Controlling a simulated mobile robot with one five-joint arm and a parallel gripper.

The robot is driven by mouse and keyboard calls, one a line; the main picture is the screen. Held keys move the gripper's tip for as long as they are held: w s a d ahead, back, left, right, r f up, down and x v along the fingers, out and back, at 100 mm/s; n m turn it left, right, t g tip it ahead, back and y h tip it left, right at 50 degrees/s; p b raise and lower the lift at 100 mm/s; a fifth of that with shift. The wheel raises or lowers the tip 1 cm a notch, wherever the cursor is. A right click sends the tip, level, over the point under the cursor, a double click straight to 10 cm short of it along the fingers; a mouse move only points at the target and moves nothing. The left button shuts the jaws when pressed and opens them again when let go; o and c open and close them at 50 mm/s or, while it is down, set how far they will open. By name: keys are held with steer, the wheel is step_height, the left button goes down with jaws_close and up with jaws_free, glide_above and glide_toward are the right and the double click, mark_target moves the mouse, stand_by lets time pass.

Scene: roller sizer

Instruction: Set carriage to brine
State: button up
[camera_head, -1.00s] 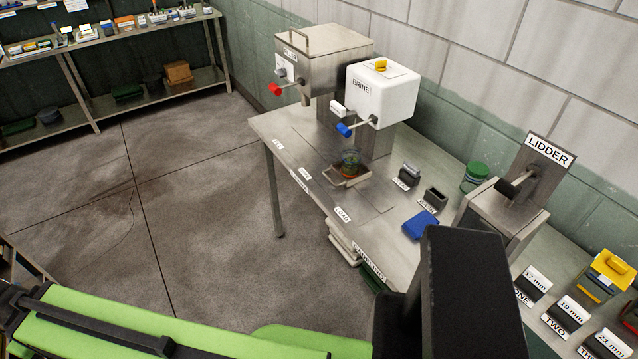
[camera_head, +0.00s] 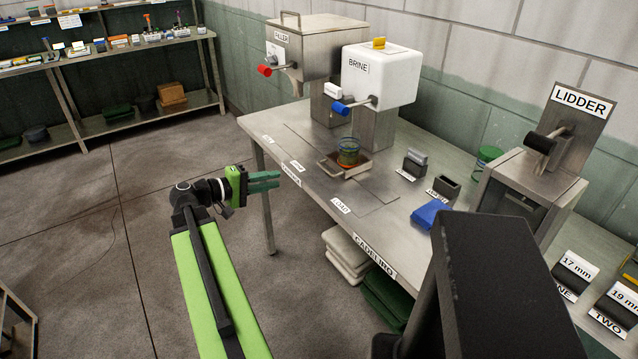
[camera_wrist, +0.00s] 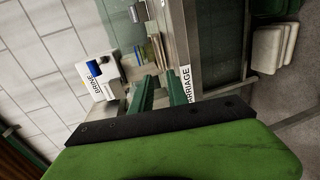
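The carriage (camera_head: 330,163) is a small brown tray on the steel table's track, with a glass jar (camera_head: 348,151) standing on it. It sits in front of the white brine dispenser (camera_head: 380,75); of the small edge labels, the middle one (camera_head: 297,167) looks closest. I cannot tell whether it is exactly lined up. My gripper (camera_head: 266,182) is beside the table's front edge, left of the carriage and apart from it. In the wrist view its two green fingers (camera_wrist: 161,92) are spread and empty, pointing towards the table edge with the carriage label (camera_wrist: 187,85).
The filler (camera_head: 310,50) with a red handle stands behind the brine dispenser, which has a blue handle (camera_head: 341,107). The lidder (camera_head: 545,165), a blue block (camera_head: 430,213) and dark holders are to the right. Folded cloths (camera_head: 347,255) lie under the table.

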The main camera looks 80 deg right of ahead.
mark_target(319, 178)
steer(key=b+x, duration=0.3)
steer(key=x, duration=1.4)
steer(key=shift+s+d, duration=0.1)
jaws_close()
steer(key=shift+f, duration=0.1)
stand_by(0.6)
